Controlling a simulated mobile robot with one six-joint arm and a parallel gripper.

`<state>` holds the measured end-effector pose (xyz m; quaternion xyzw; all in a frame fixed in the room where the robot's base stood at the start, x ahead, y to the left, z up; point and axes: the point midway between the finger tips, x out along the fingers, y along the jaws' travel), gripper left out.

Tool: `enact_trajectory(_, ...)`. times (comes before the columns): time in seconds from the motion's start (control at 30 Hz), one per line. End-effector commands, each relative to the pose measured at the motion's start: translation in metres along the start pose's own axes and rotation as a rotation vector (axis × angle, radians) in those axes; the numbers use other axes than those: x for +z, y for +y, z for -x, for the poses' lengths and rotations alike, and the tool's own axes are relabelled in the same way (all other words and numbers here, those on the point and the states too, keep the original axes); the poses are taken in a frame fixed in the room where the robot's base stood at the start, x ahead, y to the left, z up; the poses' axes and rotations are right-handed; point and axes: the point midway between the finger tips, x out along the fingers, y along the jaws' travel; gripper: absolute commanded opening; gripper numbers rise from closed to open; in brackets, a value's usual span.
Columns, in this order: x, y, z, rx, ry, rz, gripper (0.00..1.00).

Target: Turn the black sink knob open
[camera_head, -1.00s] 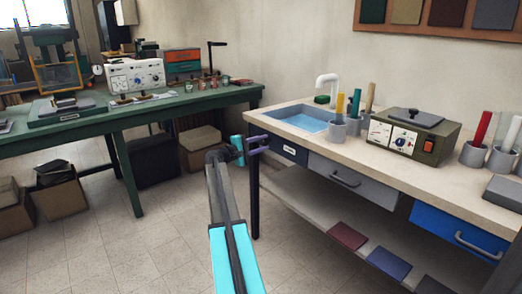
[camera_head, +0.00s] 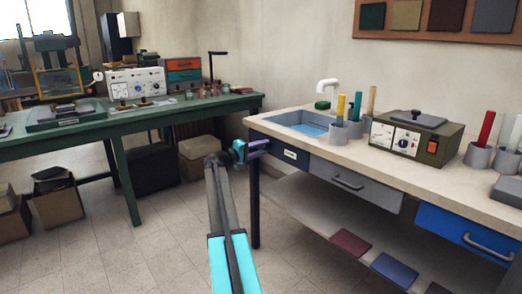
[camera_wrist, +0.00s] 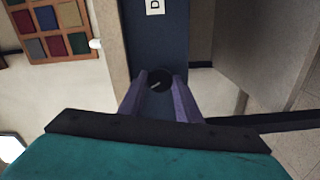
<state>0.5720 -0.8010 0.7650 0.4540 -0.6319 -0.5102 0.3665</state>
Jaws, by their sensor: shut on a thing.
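The black knob (camera_wrist: 160,80) shows in the wrist view as a dark round cap with a pale slanted line, on a dark blue panel (camera_wrist: 158,38). My gripper (camera_wrist: 160,86) has its purple fingers on both sides of the knob and is shut on it. In the head view my gripper (camera_head: 258,149) is at the left end of the sink bench, by the blue front panel (camera_head: 276,146), and the knob is hidden there. The sink (camera_head: 292,119) is sunk in the bench top, with blue water (camera_head: 314,129) low in the basin.
A white faucet (camera_head: 328,86) stands behind the sink. Cups of coloured rods and an olive device (camera_head: 412,148) stand to the right on the bench. A green table (camera_head: 60,141) is at the left. Tiled floor (camera_head: 150,250) is clear in front.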

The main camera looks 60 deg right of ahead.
Motion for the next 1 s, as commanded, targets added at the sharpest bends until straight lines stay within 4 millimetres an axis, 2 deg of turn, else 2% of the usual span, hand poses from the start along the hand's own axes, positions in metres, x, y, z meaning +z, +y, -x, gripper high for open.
enact_trajectory(0.1,-0.003,0.002,-0.001,0.002,0.008,-0.001,0.08)
enact_trajectory(0.13,-0.003,0.002,-0.001,0.002,0.008,-0.001,0.32)
enact_trajectory(0.23,-0.003,0.002,-0.001,0.001,0.007,-0.001,0.49)
enact_trajectory(0.67,-0.001,0.001,0.003,0.000,0.004,0.001,0.49)
enact_trajectory(0.87,-0.001,0.001,0.020,-0.001,0.005,0.001,0.49)
enact_trajectory(1.0,-0.001,0.001,0.039,-0.001,0.005,0.001,0.49)
